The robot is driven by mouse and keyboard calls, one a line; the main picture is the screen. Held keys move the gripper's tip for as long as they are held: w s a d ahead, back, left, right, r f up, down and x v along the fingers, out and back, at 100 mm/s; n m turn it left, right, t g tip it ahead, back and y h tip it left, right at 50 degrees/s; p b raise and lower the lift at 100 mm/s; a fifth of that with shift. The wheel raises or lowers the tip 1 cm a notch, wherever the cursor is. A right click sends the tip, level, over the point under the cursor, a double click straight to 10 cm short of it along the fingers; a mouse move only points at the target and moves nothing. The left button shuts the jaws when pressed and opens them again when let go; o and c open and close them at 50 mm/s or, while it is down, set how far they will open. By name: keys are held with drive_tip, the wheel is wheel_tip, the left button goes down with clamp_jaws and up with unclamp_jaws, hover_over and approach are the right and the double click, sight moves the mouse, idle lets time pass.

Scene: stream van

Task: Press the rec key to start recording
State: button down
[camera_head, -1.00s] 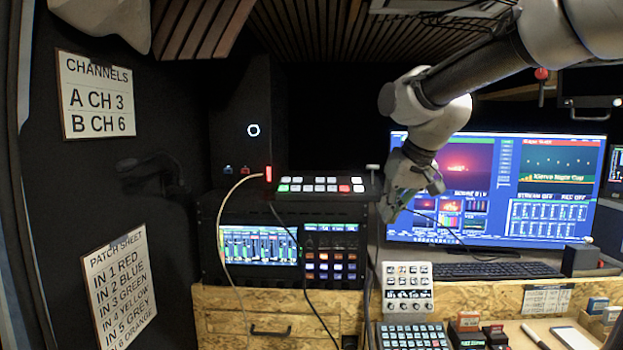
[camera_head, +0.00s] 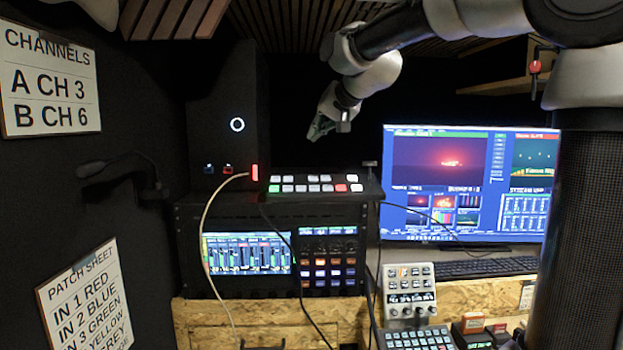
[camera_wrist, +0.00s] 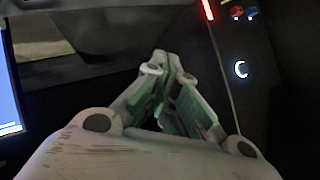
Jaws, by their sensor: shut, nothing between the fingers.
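A small switcher panel (camera_head: 305,203) with rows of lit keys sits on top of the black rack. One key in its front row is red (camera_head: 340,187), beside white keys; its label is too small to read, so I cannot tell for sure that it is the rec key. My gripper (camera_head: 318,131) is shut and empty, above and behind the panel in the head view, apart from the keys. In the wrist view the closed fingertips (camera_wrist: 162,62) meet in front of a dark background, and no panel keys are recognisable there.
A black tower (camera_head: 228,145) with a lit ring stands behind the panel at left. A large monitor (camera_head: 465,180) is at right. Cables (camera_head: 212,225) hang in front of the rack (camera_head: 187,250). A small mixer (camera_head: 409,290) and a keypad (camera_head: 420,338) lie lower right.

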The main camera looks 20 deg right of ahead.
sight(316, 178)
drive_tip(key=shift+f, duration=0.1)
drive_tip(key=shift+w+d+f, duration=0.1)
drive_tip(key=shift+w+f, duration=0.25)
drive_tip(key=shift+f, duration=1.05)
drive_tip(key=shift+w+d+f, duration=0.1)
drive_tip(key=shift+w+f, duration=0.2)
drive_tip(key=shift+f, duration=1.1)
drive_tip(key=shift+w+f, duration=0.35)
drive_tip(key=shift+f, duration=1.05)
drive_tip(key=shift+f, duration=0.1)
drive_tip(key=shift+w+f, duration=0.1)
drive_tip(key=shift+f, duration=0.2)
drive_tip(key=shift+w+f, duration=0.1)
drive_tip(key=shift+f, duration=0.3)
drive_tip(key=shift+s+r, duration=0.2)
drive_tip(key=shift+r, duration=0.6)
drive_tip(key=shift+s+a+r, duration=0.1)
drive_tip(key=shift+s+r, duration=0.1)
drive_tip(key=shift+r, duration=0.6)
drive_tip(key=shift+s+d+r, duration=0.1)
drive_tip(key=shift+s+r, duration=0.1)
drive_tip(key=shift+r, duration=0.65)
drive_tip(key=shift+s+a+r, duration=0.1)
drive_tip(key=shift+s+r, duration=0.1)
drive_tip(key=shift+r, duration=0.6)
